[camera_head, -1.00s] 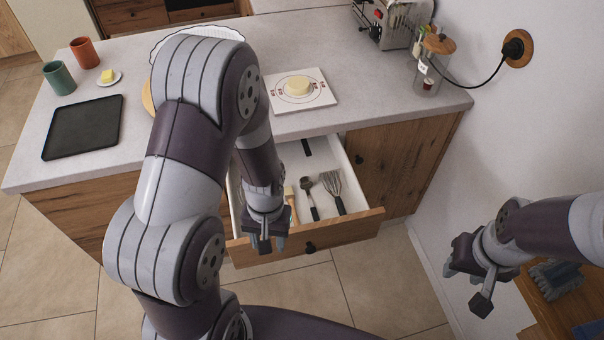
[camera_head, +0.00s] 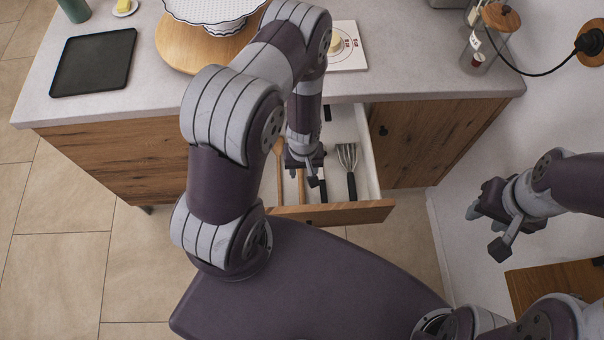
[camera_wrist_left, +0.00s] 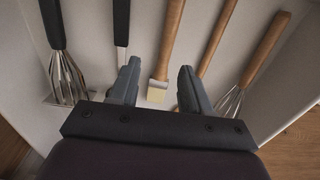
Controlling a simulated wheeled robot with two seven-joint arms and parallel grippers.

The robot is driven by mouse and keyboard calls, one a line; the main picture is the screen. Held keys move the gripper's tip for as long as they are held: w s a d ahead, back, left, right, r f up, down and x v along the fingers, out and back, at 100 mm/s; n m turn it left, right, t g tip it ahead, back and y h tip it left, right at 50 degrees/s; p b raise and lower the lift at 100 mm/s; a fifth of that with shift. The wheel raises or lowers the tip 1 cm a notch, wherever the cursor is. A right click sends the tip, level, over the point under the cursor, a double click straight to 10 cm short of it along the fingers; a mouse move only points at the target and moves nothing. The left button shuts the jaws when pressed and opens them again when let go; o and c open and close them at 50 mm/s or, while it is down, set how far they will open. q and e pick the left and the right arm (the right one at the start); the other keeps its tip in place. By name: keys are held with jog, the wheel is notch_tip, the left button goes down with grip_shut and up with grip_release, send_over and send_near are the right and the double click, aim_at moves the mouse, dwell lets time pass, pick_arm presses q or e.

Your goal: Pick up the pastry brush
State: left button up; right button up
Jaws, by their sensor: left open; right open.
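The pastry brush (camera_wrist_left: 158,82) lies in the open drawer, with a wooden handle and pale bristles. In the left wrist view its bristle end lies between the fingers of my left gripper (camera_wrist_left: 160,88), which is open; I cannot tell how high above it the fingers are. In the head view my left gripper (camera_head: 304,170) is over the drawer and hides part of the brush, whose handle (camera_head: 301,187) shows below it. My right gripper (camera_head: 485,231) is open and empty, off to the right, away from the drawer.
In the drawer (camera_head: 368,183), a dark-handled whisk (camera_wrist_left: 62,72), a black-handled utensil (camera_wrist_left: 121,28), a thin wooden handle (camera_wrist_left: 214,45) and a wooden-handled whisk (camera_wrist_left: 262,52) lie beside the brush. The counter (camera_head: 420,75) is behind the drawer.

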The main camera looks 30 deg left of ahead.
aim_at(301, 179)
pick_arm(q)
jog(key=f, duration=0.3)
jog(key=shift+s+a, duration=0.2)
jog(key=shift+s, duration=0.2)
jog(key=shift+f, duration=0.35)
jog(key=shift+w+f, duration=0.15)
grip_shut()
